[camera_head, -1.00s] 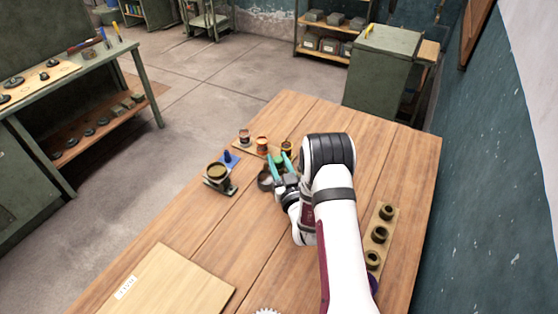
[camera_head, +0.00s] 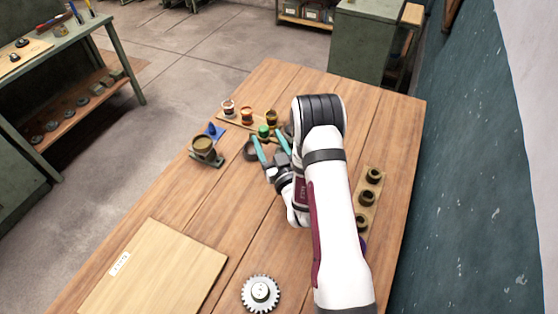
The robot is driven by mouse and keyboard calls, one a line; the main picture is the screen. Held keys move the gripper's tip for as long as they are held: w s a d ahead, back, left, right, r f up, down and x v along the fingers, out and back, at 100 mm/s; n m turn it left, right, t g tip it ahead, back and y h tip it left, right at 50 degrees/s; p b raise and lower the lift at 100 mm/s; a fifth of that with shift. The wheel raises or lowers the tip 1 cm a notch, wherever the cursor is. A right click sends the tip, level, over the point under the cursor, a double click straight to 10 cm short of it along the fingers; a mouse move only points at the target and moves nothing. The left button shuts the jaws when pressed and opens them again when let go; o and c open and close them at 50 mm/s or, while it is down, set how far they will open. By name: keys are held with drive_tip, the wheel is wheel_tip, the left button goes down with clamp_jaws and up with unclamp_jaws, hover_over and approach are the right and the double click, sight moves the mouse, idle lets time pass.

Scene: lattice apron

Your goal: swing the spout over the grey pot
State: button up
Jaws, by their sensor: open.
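Small pots stand in a row on a wooden strip at the table's far edge: a pale grey-white one (camera_head: 228,107), an orange one (camera_head: 246,116) and a dark brown one (camera_head: 271,118). The pale one looks most like the grey pot. A green-topped piece (camera_head: 263,131) stands just in front of the row. My gripper (camera_head: 266,136) is open, its teal fingers on either side of this green piece as seen from here; contact cannot be told. A dark round piece (camera_head: 250,151) lies left of the fingers. No spout can be made out clearly; my wrist may hide it.
A brass-coloured cup on a stand (camera_head: 203,146) and a blue piece (camera_head: 212,130) stand to the left. A board with dark rings (camera_head: 367,198) lies right of my arm. A gear (camera_head: 260,291) and wooden panel (camera_head: 160,270) are nearer. The table's middle left is clear.

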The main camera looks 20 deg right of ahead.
sight(265, 134)
drive_tip(key=s, duration=1.1)
drive_tip(key=shift+s, duration=0.35)
drive_tip(key=shift+w, duration=0.1)
drive_tip(key=w, duration=1.5)
drive_tip(key=shift+w, duration=0.3)
